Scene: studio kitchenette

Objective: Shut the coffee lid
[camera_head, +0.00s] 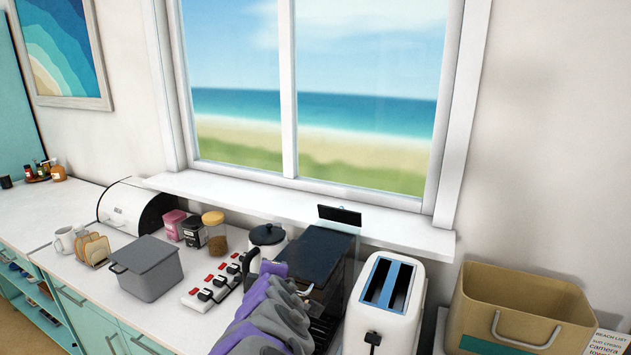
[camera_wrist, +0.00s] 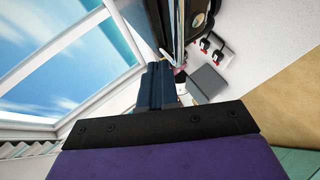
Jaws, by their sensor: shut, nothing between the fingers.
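The coffee machine (camera_head: 318,258) is a dark box on the counter below the window, between the kettle and the toaster. A thin black flap, which looks like its lid (camera_head: 340,215), stands raised above the back of the machine. My purple and grey arm reaches in front of the machine, with the wrist low at its left front side. My gripper (camera_wrist: 158,75) shows in the wrist view with its dark fingers together and nothing between them. In the head view the fingertips cannot be made out. A dark, shiny body (camera_wrist: 200,18) lies just beyond the fingers in the wrist view.
A white toaster (camera_head: 385,300) stands close on the right, with a tan bin (camera_head: 520,310) beyond it. A kettle (camera_head: 267,238), a red-and-white power strip (camera_head: 210,287) and a grey pot (camera_head: 146,267) are on the left. The window sill (camera_head: 290,208) juts out behind.

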